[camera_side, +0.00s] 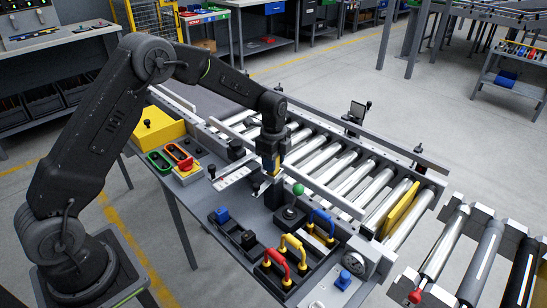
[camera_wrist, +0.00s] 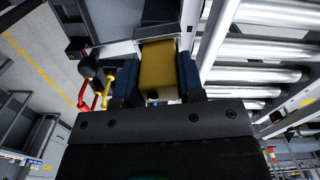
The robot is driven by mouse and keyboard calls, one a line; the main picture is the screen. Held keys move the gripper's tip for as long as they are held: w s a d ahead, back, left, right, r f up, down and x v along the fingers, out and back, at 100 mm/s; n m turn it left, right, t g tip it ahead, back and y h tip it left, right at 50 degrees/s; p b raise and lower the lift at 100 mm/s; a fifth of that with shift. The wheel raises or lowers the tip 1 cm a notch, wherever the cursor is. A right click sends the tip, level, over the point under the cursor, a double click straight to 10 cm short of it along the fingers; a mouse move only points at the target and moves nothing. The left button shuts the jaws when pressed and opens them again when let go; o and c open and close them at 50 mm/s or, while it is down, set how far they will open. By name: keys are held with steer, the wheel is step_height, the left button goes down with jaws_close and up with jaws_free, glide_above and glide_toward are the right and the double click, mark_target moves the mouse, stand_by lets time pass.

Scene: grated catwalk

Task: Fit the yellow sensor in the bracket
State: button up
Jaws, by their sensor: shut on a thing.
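The yellow sensor (camera_wrist: 158,66) is a small box between the two dark blue fingers of my gripper (camera_wrist: 158,82) in the wrist view. In the side view my gripper (camera_side: 270,163) points down over the grey bench top beside the roller conveyor, with a bit of yellow showing at its fingers. A grey metal bracket (camera_side: 273,192) appears to stand directly below the gripper. In the wrist view a pale grey frame (camera_wrist: 155,32) lies at the far end of the sensor. I cannot tell whether the sensor touches the bracket or sits inside it.
A green-knobbed joystick (camera_side: 298,189) stands just right of the gripper. Blue, yellow and red handles (camera_side: 292,246) are on the bench's front part. A yellow box (camera_side: 158,126) and a red switch (camera_side: 187,165) lie to the left. Rollers (camera_side: 345,178) run behind.

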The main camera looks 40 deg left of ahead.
steer(key=shift+f, duration=0.55)
steer(key=o, duration=1.4)
steer(key=shift+r, duration=4)
steer(key=shift+r, duration=0.1)
